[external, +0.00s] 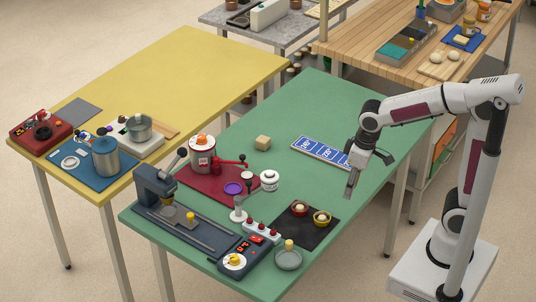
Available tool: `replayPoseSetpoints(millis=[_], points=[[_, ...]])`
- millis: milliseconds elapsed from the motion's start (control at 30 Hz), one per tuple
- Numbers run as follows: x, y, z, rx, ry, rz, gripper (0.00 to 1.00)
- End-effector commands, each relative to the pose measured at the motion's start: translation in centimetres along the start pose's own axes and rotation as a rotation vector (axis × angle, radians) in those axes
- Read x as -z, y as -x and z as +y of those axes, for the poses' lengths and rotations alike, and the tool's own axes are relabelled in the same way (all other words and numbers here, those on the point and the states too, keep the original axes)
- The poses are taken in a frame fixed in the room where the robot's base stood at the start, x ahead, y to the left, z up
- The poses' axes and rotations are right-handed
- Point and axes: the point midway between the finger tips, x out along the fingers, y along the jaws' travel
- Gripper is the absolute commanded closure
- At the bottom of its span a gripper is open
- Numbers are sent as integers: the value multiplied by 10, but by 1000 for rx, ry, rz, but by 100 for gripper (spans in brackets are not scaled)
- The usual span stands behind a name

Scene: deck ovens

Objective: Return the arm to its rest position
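My gripper (350,186) hangs pointing down above the right part of the green table (318,100), in front of a blue panel with white markings (318,151). The gripper hides the right end of that panel. The fingers look small and close together, and I cannot tell whether they are open or shut. I see nothing clearly held in them. My arm reaches in from the right, with its upper link raised and the forearm running left to the wrist.
A dark mat (303,238) with two small bowls lies below and left of my gripper. A beige cube (262,142), a red machine (203,158) and a grey press (154,186) stand farther left. A yellow table (180,75) and a wooden bench (350,42) lie behind. The green table's far part is clear.

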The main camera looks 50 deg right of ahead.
Motion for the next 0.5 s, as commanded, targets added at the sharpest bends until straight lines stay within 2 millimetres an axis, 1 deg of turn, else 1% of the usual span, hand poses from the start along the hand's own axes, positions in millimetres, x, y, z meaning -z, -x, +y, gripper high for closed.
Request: replayPoseSetpoints(millis=[33, 200, 500], points=[[-8, 5, 4, 0, -7, 11, 67], [-32, 16, 15, -2, -25, 42, 67], [-72, 32, 31, -11, -70, 104, 67]])
